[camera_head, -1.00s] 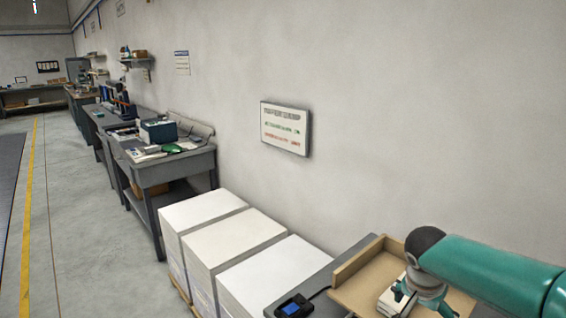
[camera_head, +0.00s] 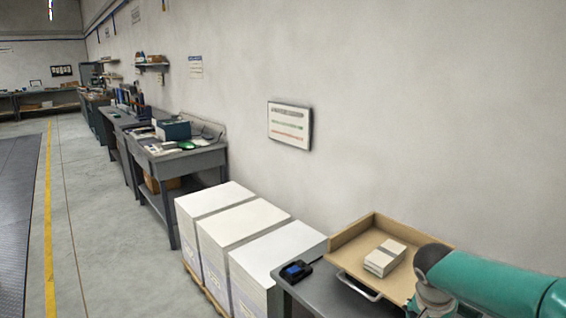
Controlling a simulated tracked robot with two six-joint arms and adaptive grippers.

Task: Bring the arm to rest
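My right arm comes in from the right, teal with a dark joint. Its wrist and gripper (camera_head: 424,308) are at the bottom edge by the front right of the tan tray, and the fingers are mostly cut off, so I cannot tell whether they are open or shut. A small pale box (camera_head: 385,257) with a grey band lies in the tray (camera_head: 350,243), apart from the gripper. My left gripper is not in view.
The tray sits on a dark bench (camera_head: 325,292) with a small black device with a blue screen (camera_head: 296,270). Tall white stacks (camera_head: 245,222) stand left of it. A grey workbench (camera_head: 180,165) is further back along the wall. The floor at left is clear.

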